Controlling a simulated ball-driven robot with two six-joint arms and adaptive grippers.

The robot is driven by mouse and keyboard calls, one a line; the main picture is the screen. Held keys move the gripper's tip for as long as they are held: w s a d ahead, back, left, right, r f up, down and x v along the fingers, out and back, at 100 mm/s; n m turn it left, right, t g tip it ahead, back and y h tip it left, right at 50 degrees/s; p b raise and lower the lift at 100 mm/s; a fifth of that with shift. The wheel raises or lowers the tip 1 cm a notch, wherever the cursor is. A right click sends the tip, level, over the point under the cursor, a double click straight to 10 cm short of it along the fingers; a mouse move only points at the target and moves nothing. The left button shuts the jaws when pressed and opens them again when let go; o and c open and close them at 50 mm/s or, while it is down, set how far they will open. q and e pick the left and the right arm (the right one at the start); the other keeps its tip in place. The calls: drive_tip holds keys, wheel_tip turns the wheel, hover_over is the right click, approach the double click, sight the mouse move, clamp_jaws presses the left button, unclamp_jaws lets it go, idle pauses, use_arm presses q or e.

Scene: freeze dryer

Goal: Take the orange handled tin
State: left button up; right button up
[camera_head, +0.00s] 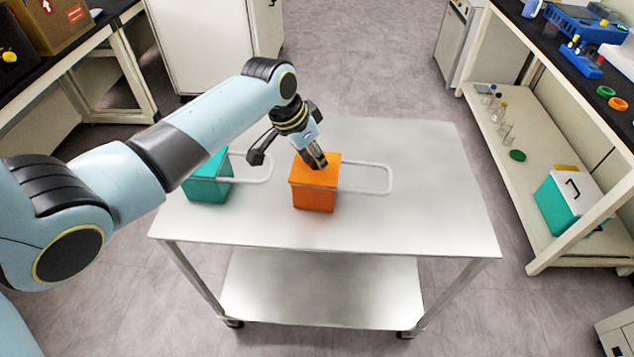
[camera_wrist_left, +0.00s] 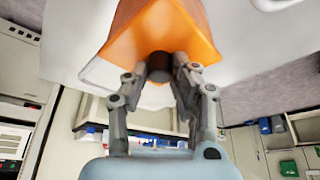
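The orange handled tin (camera_head: 315,192) stands upright near the middle of the metal table, with a pale loop handle (camera_head: 389,180) out to its right. My left gripper (camera_head: 319,164) comes down over the top of the tin. In the left wrist view, its two fingers (camera_wrist_left: 162,72) close in on either side of a dark knob (camera_wrist_left: 160,64) on the orange tin (camera_wrist_left: 162,30), and they seem to touch it. The gripper looks shut on this knob. My right gripper is not in view.
A teal tin (camera_head: 206,184) with a similar pale handle stands to the left on the metal table (camera_head: 420,225). The right part of this table is clear. A teal and white box (camera_head: 565,205) sits on the low shelf at the right.

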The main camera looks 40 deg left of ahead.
use_arm(q)
clamp_jaws()
